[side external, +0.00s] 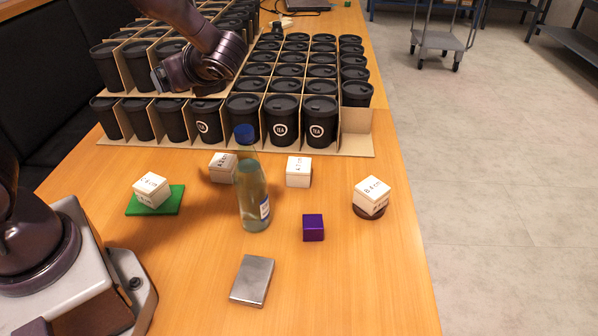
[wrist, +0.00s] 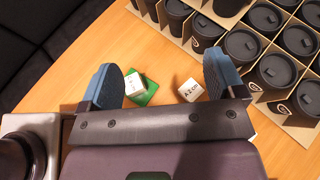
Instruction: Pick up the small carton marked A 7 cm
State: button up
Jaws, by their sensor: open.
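Two small white cartons with lettering starting with A stand behind the bottle in the side view: one just left of it (side external: 222,167), partly covered by it, and one to its right (side external: 298,171). The numbers are too small to read surely, so I cannot tell which is the A 7 cm carton. A carton marked A (wrist: 190,90) also shows in the wrist view, near the right finger; its number is unclear. My gripper (wrist: 161,79) is open and empty. In the side view it is above the black cups, apart from the cartons.
A clear bottle with a blue cap (side external: 252,195) stands mid-table. Another carton (side external: 151,188) sits on a green pad (side external: 174,207); a carton marked B (side external: 371,192) sits on a brown disc (side external: 369,212).

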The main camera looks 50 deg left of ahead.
jog(key=w+d+m+t+h, duration=0.1)
jog(key=w+d+m+t, duration=0.45)
jog(key=w, duration=0.55)
jog(key=m+t+h, duration=0.3)
jog(key=m+t, duration=0.2)
send_over(299, 163)
jog(key=s+d, duration=0.1)
jog(key=d, duration=0.1)
jog(key=shift+n+g, duration=0.25)
jog(key=shift+g, duration=0.1)
jog(key=f, duration=2)
jog(key=shift+s+a+f, duration=0.2)
jog(key=shift+a+f, duration=0.1)
jog(key=shift+f, duration=0.65)
notch_tip(299, 163, down, 2)
jog(key=shift+f, duration=0.25)
jog(key=shift+x, duration=1.15)
jog(key=shift+w+a+f, duration=0.25)
